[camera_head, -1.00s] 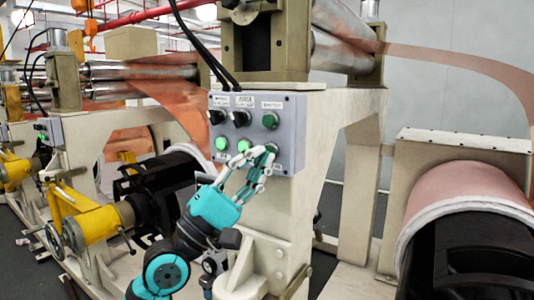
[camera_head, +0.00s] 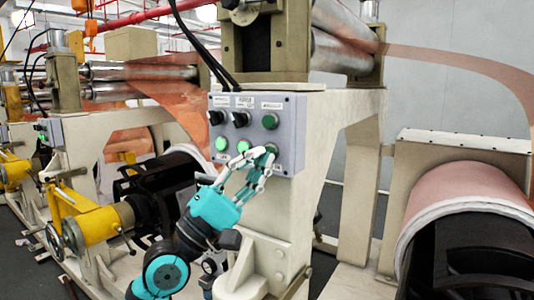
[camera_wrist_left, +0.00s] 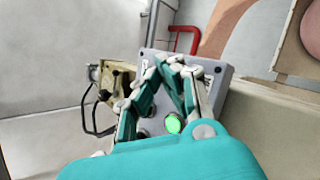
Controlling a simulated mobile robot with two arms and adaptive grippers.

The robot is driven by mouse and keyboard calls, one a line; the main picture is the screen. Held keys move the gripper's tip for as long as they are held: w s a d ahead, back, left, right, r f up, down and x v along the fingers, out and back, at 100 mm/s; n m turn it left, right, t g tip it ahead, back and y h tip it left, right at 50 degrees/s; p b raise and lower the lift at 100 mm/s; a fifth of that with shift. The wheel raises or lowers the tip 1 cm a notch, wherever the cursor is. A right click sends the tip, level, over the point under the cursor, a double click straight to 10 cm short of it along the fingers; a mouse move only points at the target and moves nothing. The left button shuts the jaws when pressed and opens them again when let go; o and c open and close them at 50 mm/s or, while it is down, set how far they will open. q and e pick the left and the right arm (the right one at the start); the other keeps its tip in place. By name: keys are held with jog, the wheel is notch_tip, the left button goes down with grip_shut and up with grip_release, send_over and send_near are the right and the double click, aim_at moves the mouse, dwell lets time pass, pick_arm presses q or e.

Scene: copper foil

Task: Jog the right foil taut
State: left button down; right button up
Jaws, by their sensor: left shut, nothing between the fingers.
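The right copper foil (camera_head: 450,60) leaves the steel rollers and runs right in a slack arch, out of the frame; part of it shows in the left wrist view (camera_wrist_left: 228,22). A copper-wrapped roll (camera_head: 462,195) sits low at the right. A grey control panel (camera_head: 290,130) on the machine frame has black knobs, a green button (camera_head: 269,121) and lit green buttons (camera_head: 221,144). My left gripper (camera_head: 258,154) is shut and empty at the panel's lower part, its fingers covering some of the lower row; I cannot tell if it touches a button. My right gripper is not in view.
A second machine with slack copper foil (camera_head: 182,105), yellow chuck (camera_head: 100,224) and handwheel stands at the left. The beige machine frame (camera_head: 285,215) is close behind my left arm. Black cables (camera_head: 203,50) hang above the panel.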

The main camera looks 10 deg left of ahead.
pick_arm(q)
jog(key=shift+w, duration=0.15)
jog(key=shift+w+d, duration=0.15)
jog(key=shift+w, duration=0.15)
jog(key=shift+w+d+b, duration=0.15)
jog(key=shift+w+b, duration=0.25)
jog(key=shift+b, duration=0.1)
dwell(0.6)
jog(key=shift+s, duration=0.1)
dwell(2.9)
jog(key=shift+s+a+p, duration=0.3)
jog(key=shift+s+p, duration=0.05)
jog(key=shift+s, duration=0.35)
jog(key=shift+s+a+p, duration=0.25)
jog(key=shift+s+a, duration=0.05)
jog(key=shift+s, duration=0.5)
jog(key=shift+s+a+p, duration=0.2)
jog(key=shift+s+a, duration=0.05)
jog(key=shift+s, duration=0.5)
jog(key=shift+s+a+p, duration=0.25)
jog(key=shift+s+a, duration=0.05)
jog(key=shift+s, duration=0.5)
